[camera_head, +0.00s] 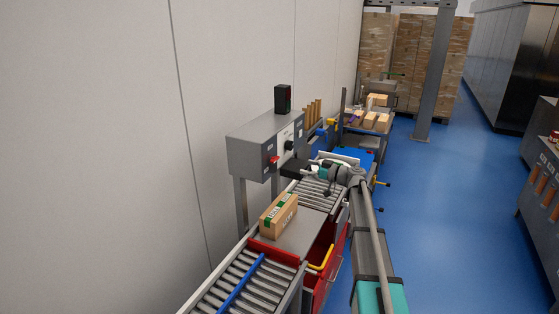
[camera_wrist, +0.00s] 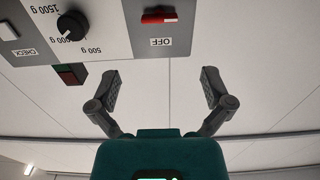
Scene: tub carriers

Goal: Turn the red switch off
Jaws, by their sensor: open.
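The red switch (camera_head: 274,160) is on the front of a grey control box (camera_head: 254,154) mounted above the conveyor. In the wrist view the red switch (camera_wrist: 159,17) shows at the top middle, beside an OFF label (camera_wrist: 160,42); that view is upside down. I cannot tell which way the switch is set. My gripper (camera_wrist: 161,80) is open and empty, its fingers spread on either side of the switch's line and apart from the panel. In the head view my gripper (camera_head: 288,168) is just right of the switch and close to the box.
A black knob (camera_wrist: 72,25) with gram marks sits beside the switch on the panel. A dark block (camera_head: 283,98) stands on the control box. A taped carton (camera_head: 279,215) lies on the conveyor below. A red drawer unit (camera_head: 312,278) is under it. Blue floor (camera_head: 430,210) at right is clear.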

